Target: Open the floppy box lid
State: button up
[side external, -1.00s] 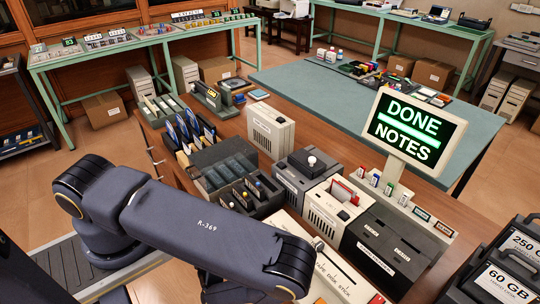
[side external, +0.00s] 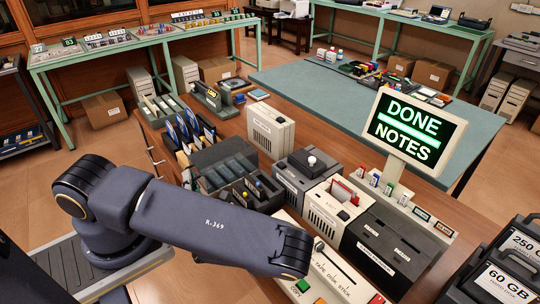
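Blue-labelled floppy disks (side external: 190,129) stand in a row at the left side of the brown desk. Just right of them is a dark grey box (side external: 222,150), with a compartmented tray along its front. I cannot tell for certain which part is the floppy box lid, or whether it is open or shut. My arm crosses the lower left in front of the desk. Its far end stops near the slotted panel marked TAPE DISK STICK. My gripper is outside the picture or hidden behind the arm, so its fingers do not show.
A beige box (side external: 270,130) stands behind the dark box. Grey and beige drive units (side external: 305,175) and a black slotted unit (side external: 385,250) fill the desk's right half. A monitor reading DONE NOTES (side external: 414,128) rises behind them. Black cases (side external: 500,270) stand at lower right.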

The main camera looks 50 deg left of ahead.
grip_shut()
dwell(0.3)
